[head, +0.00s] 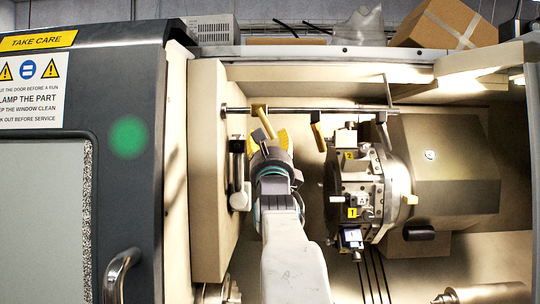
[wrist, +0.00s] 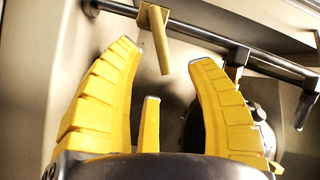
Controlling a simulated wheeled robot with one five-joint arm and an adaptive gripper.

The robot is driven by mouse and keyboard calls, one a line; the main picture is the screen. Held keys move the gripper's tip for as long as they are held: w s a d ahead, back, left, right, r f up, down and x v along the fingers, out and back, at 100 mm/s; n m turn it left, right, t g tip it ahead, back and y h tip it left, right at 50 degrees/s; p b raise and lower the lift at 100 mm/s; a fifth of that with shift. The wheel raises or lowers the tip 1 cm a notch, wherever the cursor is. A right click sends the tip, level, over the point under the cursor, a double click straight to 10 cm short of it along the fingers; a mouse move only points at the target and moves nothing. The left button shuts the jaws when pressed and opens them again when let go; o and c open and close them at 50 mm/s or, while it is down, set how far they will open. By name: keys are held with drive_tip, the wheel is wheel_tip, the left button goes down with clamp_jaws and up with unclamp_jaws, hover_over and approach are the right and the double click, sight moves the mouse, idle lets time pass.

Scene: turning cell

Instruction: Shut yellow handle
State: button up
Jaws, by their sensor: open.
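The yellow handle (head: 265,123) is a lever on a horizontal pipe (head: 300,109) inside the machine. It sticks out across the pipe, tilted down. In the wrist view the handle (wrist: 160,38) shows ahead, with its free end between the tips of my yellow fingers. My gripper (head: 269,139) is open and just below the handle in the head view. In the wrist view my gripper (wrist: 165,52) is spread wide and empty, with a third finger low in the middle. I cannot tell whether any finger touches the handle.
Another lever (head: 318,131) hangs from the same pipe to the right. A tool turret (head: 362,190) stands right of my arm, and a pale wall (head: 207,170) with a dark-and-white fitting (head: 238,175) is close on the left. The dark door (head: 85,130) is at the far left.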

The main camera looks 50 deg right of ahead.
drive_tip(key=shift+v, duration=2.6)
